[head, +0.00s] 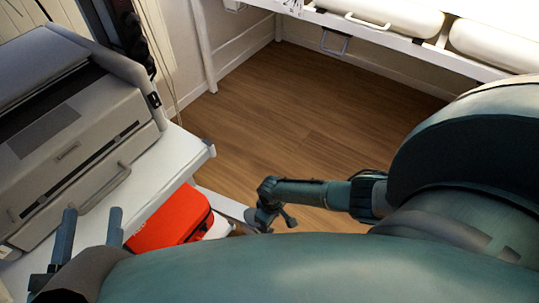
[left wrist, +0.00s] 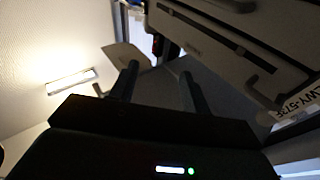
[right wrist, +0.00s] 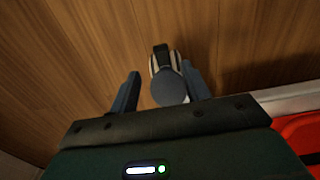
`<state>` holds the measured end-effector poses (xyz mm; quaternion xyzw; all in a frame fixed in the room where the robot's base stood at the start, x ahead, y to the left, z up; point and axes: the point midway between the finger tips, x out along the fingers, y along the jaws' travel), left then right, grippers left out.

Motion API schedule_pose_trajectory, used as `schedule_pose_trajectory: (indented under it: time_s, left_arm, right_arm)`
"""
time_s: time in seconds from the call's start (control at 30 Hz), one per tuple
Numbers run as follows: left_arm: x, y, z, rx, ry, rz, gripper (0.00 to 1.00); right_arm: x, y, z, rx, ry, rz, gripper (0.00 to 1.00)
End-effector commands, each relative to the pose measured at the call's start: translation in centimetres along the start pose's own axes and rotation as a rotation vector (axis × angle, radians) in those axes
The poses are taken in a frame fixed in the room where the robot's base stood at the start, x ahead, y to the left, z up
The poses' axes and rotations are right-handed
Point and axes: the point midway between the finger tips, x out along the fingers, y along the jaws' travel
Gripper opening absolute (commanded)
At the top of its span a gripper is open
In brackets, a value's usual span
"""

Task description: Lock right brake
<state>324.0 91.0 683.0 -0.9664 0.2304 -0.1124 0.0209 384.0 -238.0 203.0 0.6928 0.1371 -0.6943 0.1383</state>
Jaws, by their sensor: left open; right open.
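The cart (head: 180,160) stands at the left with a white top. In the right wrist view a caster (right wrist: 168,88) shows a round grey cap, pale wheel sides and a black part (right wrist: 161,52) beyond it. I cannot tell whether that black part is the brake pedal or its position. My right gripper (head: 270,216) is low by the cart's lower corner. Its open fingers (right wrist: 161,72) are on either side of the caster in that view; contact is unclear. My left gripper (head: 91,225) is open and empty in front of the grey machine; it also shows in the left wrist view (left wrist: 158,73).
A grey printer-like machine (head: 75,140) sits on the cart. A red box (head: 170,220) is on its lower shelf (head: 222,204). Wooden floor (head: 290,110) is clear beyond my right gripper. A white bed-like frame (head: 400,45) stands at the back right.

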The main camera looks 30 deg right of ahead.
Motion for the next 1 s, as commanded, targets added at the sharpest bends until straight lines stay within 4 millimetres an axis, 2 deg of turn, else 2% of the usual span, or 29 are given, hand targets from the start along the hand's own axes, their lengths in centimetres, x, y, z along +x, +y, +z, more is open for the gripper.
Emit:
schedule_pose_trajectory:
  time_s: [0.03,0.07,0.2,0.4,0.63,0.97,1.0]
  left_arm:
    - [-0.1,0.2,0.8,-0.017,0.015,0.006,0.47]
    - [-0.1,0.3,0.9,-0.03,0.02,0.01,0.47]
    - [1.0,-0.5,-1.1,0.046,0.167,0.025,0.47]
    - [1.8,-1.2,-4.1,0.172,0.361,0.04,0.47]
    - [1.8,-1.3,-6.1,0.246,0.478,0.049,0.47]
    - [1.8,-1.3,-6.5,0.257,0.495,0.05,0.47]
    - [1.8,-1.3,-6.5,0.257,0.495,0.05,0.47]
  right_arm:
    - [2.0,-0.1,-0.1,0.0,0.001,0.0,0.47]
    - [2.7,-0.1,-0.1,0.0,0.0,0.0,0.47]
    - [5.4,0.0,-0.1,0.0,0.001,0.0,0.47]
    - [7.9,-0.1,-0.1,0.0,0.002,-0.001,0.47]
    - [9.2,-0.1,-0.1,0.0,0.002,-0.001,0.47]
    - [9.3,-0.1,-0.1,0.0,0.002,-0.001,0.47]
    - [9.3,-0.1,-0.1,0.0,0.002,-0.001,0.45]
